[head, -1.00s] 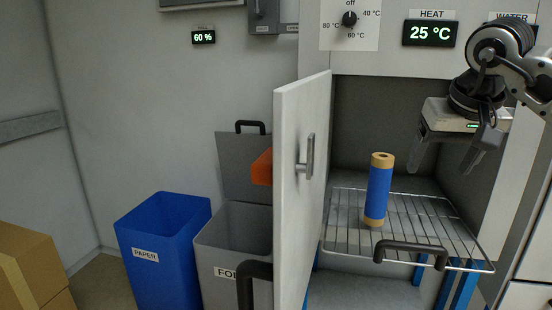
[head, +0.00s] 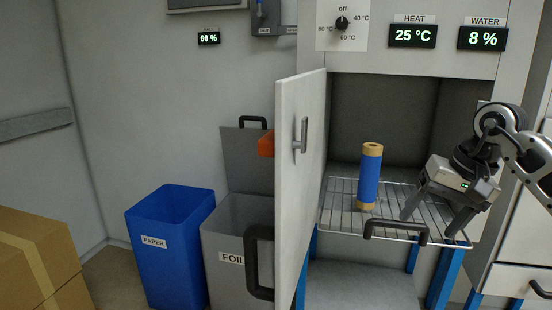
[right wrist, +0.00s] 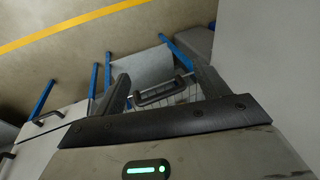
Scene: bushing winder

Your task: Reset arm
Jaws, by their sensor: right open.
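My right gripper (head: 428,225) is open and empty over the right front part of the wire rack in the head view. In the right wrist view its open fingers (right wrist: 160,90) show with the rack's black handle between them in the picture. The blue bushing with tan ends (head: 370,178) stands upright on the rack, left of my gripper and apart from it. My left gripper is not in view.
The wire rack (head: 341,212) sticks out of the open oven, with a black handle (head: 396,232) in front. The open oven door (head: 300,190) stands left of it. Blue paper bin (head: 165,270) and grey foil bin (head: 228,275) stand further left.

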